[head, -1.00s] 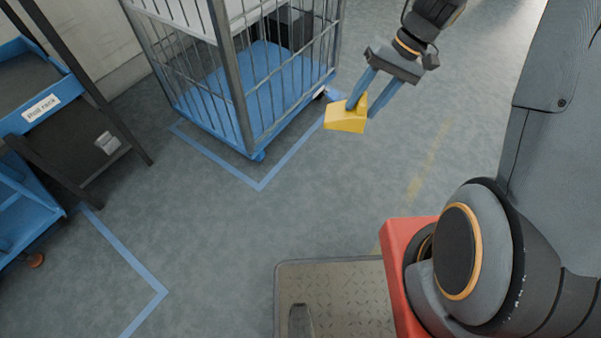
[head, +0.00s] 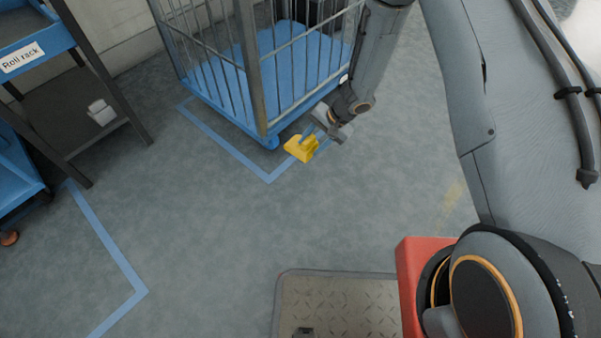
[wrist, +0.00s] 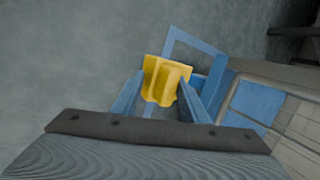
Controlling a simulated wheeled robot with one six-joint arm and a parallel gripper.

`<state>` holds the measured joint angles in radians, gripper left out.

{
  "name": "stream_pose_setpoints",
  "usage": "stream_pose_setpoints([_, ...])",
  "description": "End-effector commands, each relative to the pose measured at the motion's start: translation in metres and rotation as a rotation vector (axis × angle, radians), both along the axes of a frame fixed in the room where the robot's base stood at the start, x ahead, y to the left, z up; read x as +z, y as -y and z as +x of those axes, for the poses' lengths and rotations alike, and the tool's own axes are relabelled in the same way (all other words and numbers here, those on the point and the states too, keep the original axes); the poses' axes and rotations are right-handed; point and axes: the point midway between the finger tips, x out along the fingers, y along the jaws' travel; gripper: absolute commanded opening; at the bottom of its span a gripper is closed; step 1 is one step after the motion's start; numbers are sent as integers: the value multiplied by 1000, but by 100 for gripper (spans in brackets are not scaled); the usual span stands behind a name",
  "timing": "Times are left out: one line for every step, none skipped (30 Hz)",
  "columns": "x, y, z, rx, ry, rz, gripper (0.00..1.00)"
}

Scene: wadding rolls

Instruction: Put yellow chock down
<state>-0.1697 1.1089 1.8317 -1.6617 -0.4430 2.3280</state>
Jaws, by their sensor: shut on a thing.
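The yellow chock (head: 299,149) is between the blue fingers of my gripper (head: 311,137), close to the front corner of the roll cage in the head view. In the wrist view the chock (wrist: 163,80) sits between the two finger tips (wrist: 160,94), and my gripper is shut on it. The chock is near floor level over or beside the blue floor line; I cannot tell whether it touches the floor.
The wire roll cage (head: 264,95) with a blue base stands just behind the chock, inside a blue line (head: 228,148) on the floor. A shelf labelled "Roll rack" (head: 22,57) stands at the left. The grey floor (head: 200,230) in front is clear.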

Motion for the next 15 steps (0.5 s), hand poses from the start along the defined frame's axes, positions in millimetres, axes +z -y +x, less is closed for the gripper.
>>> stream_pose_setpoints([-9,-3,2,-6,1,1,2])
stream_pose_setpoints([-12,-3,2,-9,2,1,2])
stream_pose_setpoints([-16,-4,2,-13,2,1,2])
stream_pose_setpoints([-19,-4,2,-15,1,2,2])
stream_pose_setpoints([-22,-5,2,-15,1,2,2])
stream_pose_setpoints([-26,-5,2,-16,2,1,2])
stream_pose_setpoints([-30,-5,2,-16,2,1,2])
stream_pose_setpoints([-34,-5,2,-17,1,1,2])
stream_pose_setpoints([-41,-4,2,-16,1,2,2])
stream_pose_setpoints([-47,-4,1,-15,1,1,2])
stream_pose_setpoints([-53,-4,1,-16,1,1,2])
stream_pose_setpoints([-60,-4,2,-17,0,1,2])
stream_pose_setpoints([-66,-4,2,-15,1,2,2])
stream_pose_setpoints([-70,-4,2,-15,1,2,2])
stream_pose_setpoints([-75,-4,2,-16,2,1,2])
